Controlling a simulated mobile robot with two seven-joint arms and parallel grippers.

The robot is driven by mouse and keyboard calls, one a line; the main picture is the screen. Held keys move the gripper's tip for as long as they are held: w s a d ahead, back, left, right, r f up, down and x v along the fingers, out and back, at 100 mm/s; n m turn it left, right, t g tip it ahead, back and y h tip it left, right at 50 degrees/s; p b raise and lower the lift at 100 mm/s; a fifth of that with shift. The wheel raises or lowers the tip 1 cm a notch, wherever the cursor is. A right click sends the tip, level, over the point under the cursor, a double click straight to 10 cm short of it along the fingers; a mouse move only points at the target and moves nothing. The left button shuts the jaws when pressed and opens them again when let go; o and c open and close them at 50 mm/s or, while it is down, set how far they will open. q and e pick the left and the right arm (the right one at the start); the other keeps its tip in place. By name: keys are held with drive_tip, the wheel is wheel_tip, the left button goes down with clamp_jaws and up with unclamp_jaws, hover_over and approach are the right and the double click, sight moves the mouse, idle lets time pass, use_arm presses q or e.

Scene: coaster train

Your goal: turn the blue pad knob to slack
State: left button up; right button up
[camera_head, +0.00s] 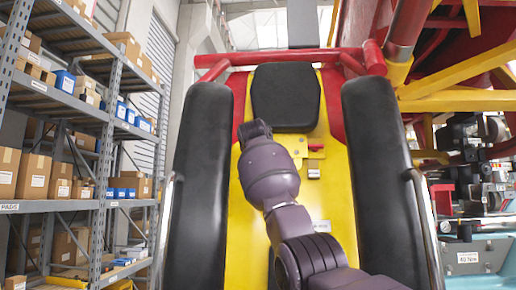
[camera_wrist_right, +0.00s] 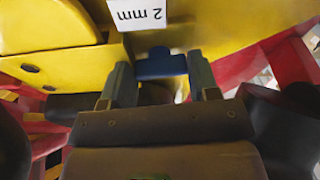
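The blue pad knob (camera_wrist_right: 160,66) shows in the right wrist view as a short dark-blue bar against the yellow panel, just below an upside-down white "2 mm" label (camera_wrist_right: 138,14). My right gripper (camera_wrist_right: 160,74) has one finger at each end of this bar, with no gap visible between fingers and bar; it appears shut on it. How far the knob is turned is not clear. In the head view my right arm reaches up over the yellow seat back (camera_head: 245,215); its gripper and the knob are hidden there. My left gripper is not in view.
Black side pads (camera_head: 200,180) and (camera_head: 385,180) flank the seat, under a black headrest (camera_head: 286,96) and red frame tube (camera_head: 275,57). Shelves with boxes (camera_head: 85,120) stand left. Yellow and red beams (camera_head: 460,98) and a turquoise bench (camera_head: 480,262) are right.

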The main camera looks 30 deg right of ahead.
drive_tip(key=shift+n, duration=0.4)
drive_tip(key=shift+s+d+r+n+y, duration=0.1)
drive_tip(key=shift+n+y, duration=0.4)
drive_tip(key=shift+n, duration=1.25)
drive_tip(key=shift+r+n+y, duration=0.1)
drive_tip(key=shift+n+y, duration=0.4)
drive_tip(key=shift+n, duration=1.25)
drive_tip(key=shift+t, duration=0.3)
drive_tip(key=o, duration=0.6)
drive_tip(key=shift+o, duration=0.2)
drive_tip(key=shift+f, duration=0.1)
